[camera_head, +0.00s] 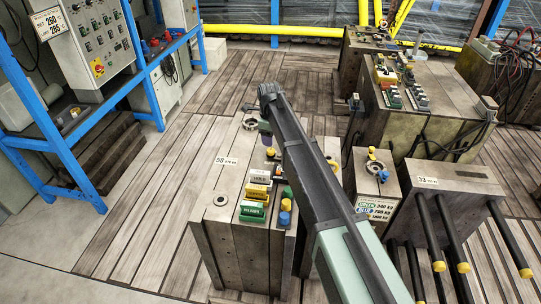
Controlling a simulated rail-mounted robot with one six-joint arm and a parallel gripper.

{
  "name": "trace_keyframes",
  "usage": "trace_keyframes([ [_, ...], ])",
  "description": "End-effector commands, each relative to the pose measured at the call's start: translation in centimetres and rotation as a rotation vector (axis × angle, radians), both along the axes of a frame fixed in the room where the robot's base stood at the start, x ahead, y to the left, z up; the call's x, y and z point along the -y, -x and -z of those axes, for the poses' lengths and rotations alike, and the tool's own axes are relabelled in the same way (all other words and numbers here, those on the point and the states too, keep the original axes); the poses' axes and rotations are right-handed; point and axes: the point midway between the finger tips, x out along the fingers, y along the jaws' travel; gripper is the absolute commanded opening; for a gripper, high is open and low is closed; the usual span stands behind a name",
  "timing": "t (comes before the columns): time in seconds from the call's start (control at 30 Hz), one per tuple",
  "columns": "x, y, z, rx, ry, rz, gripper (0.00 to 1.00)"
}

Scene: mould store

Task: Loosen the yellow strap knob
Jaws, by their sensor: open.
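The nearest mould block, labelled 58 (227,161), stands below my arm. A small yellow knob (271,152) sits on its top, just below the arm's end. Another yellow piece (333,165) shows right of my arm, partly hidden by it. I cannot tell for certain which is the strap knob, and no strap is clear. My gripper (266,138) hangs at the arm's far end, small and partly hidden, above the block's back part. It is open, appears empty, and is close to the first yellow knob; contact cannot be told.
Green, yellow and white tags (254,203) and blue knobs (285,212) crowd the block's top. A block labelled 33 (452,183) with black rods stands right. Larger moulds (435,95) stand behind. A blue rack (50,140) stands left. The plank floor between is clear.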

Motion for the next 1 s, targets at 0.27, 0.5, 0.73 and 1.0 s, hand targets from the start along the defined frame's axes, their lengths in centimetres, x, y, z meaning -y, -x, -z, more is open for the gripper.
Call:
trace_keyframes([
  [0.27, 0.1, -0.3, 6.7, 0.000, 0.000, -0.001, 0.59],
  [0.5, 0.1, -0.4, 6.6, 0.000, 0.000, -0.001, 0.59],
  [0.73, 0.1, -0.4, 6.6, 0.000, 0.000, -0.001, 0.34],
  [1.0, 0.1, -0.4, 6.6, 0.000, 0.000, -0.003, 0.10],
])
